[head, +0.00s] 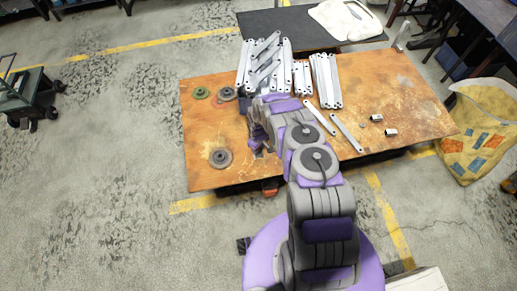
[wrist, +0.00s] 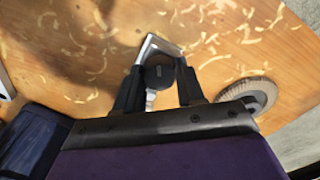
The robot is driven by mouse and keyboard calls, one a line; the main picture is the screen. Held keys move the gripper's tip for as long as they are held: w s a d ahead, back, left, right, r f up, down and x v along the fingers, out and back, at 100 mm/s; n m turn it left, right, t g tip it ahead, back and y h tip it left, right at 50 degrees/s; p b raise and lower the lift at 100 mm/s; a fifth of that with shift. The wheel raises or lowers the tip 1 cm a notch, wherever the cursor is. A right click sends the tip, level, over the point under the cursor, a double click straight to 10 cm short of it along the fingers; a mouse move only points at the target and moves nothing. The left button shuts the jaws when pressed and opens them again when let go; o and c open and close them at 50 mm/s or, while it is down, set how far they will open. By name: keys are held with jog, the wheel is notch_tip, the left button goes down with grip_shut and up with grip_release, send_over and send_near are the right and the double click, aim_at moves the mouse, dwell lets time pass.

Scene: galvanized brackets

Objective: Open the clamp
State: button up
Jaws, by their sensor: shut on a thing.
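In the wrist view, the two dark fingers of my gripper (wrist: 158,90) stand on either side of a dark rounded part with a pale stem below it. This part and an angled silver metal piece above it appear to belong to the clamp (wrist: 158,72). The gripper is shut on the dark part, low over the wooden tabletop. The fingers partly hide the clamp, so whether its jaw is open or shut cannot be told. In the head view, my gripper (head: 258,150) is near the table's front left, and my arm hides most of the clamp.
Galvanized brackets (head: 325,82) lie in rows at the back of the wooden table (head: 410,95), with loose ones nearer. A grey disc (head: 221,158) lies left of my gripper. Two small metal pieces (head: 376,118) lie at the right.

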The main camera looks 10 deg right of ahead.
jog(key=n, duration=0.6)
jog(key=shift+n, duration=0.3)
jog(key=n, duration=0.5)
jog(key=o, duration=1)
jog(key=shift+c, duration=0.2)
